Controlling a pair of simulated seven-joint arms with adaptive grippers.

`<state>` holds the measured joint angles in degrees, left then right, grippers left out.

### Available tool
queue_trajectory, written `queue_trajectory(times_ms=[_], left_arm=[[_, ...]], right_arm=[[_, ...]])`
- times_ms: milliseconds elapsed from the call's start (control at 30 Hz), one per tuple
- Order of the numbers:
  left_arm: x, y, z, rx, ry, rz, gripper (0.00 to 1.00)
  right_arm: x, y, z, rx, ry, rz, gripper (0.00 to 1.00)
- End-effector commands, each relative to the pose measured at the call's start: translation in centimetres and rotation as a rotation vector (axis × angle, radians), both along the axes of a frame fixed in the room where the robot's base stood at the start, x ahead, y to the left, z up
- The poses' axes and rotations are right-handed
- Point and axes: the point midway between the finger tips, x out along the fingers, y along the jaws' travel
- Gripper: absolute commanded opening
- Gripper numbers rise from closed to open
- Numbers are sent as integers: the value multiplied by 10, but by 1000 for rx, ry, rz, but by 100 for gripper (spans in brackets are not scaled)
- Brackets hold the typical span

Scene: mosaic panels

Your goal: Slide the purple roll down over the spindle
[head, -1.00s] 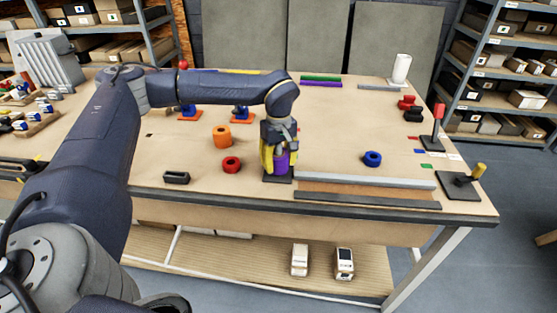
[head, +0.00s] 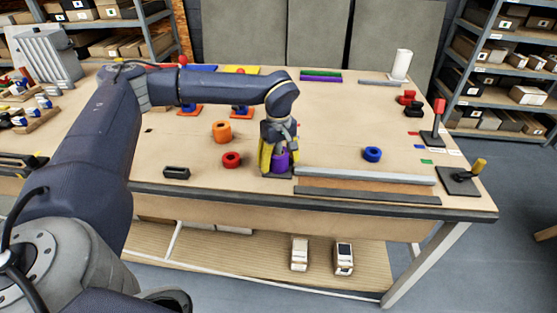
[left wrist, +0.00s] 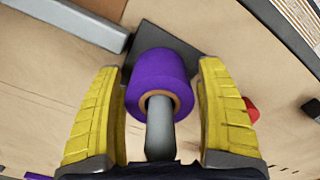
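The purple roll (head: 281,161) is around the grey spindle, low at the black base plate (left wrist: 143,38). In the left wrist view the roll (left wrist: 158,72) has a tan core, and the spindle (left wrist: 160,128) sticks out through it toward the camera. My left gripper (head: 279,165) points down over the spindle with its yellow fingers on either side of the roll. In the left wrist view thin gaps show between the fingers and the roll, so the gripper is open. Whether the roll touches the plate is hard to see. My right gripper is not in view.
A red roll (head: 231,159) and an orange roll (head: 222,132) stand left of the spindle, a blue roll (head: 372,154) to the right. A grey bar (head: 365,177) lies close on the right. A black stand with a yellow-topped post (head: 460,180) is at the right edge.

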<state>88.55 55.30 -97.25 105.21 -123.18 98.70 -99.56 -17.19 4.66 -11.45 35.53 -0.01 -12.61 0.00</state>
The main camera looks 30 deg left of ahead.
Motion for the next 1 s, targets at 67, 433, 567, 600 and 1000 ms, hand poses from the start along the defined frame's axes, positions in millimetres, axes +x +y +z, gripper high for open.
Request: queue_trajectory(times_ms=[67,433,567,600,1000], left_arm=[[0,0,0,0,0,0,73],[1,0,22,0,-4,1,73],[1,0,45,0,-4,0,73],[1,0,52,0,-2,1,73],[1,0,108,0,-1,0,73]], right_arm=[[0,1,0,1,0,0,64],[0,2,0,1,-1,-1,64],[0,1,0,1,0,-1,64],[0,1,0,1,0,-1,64],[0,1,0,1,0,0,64]])
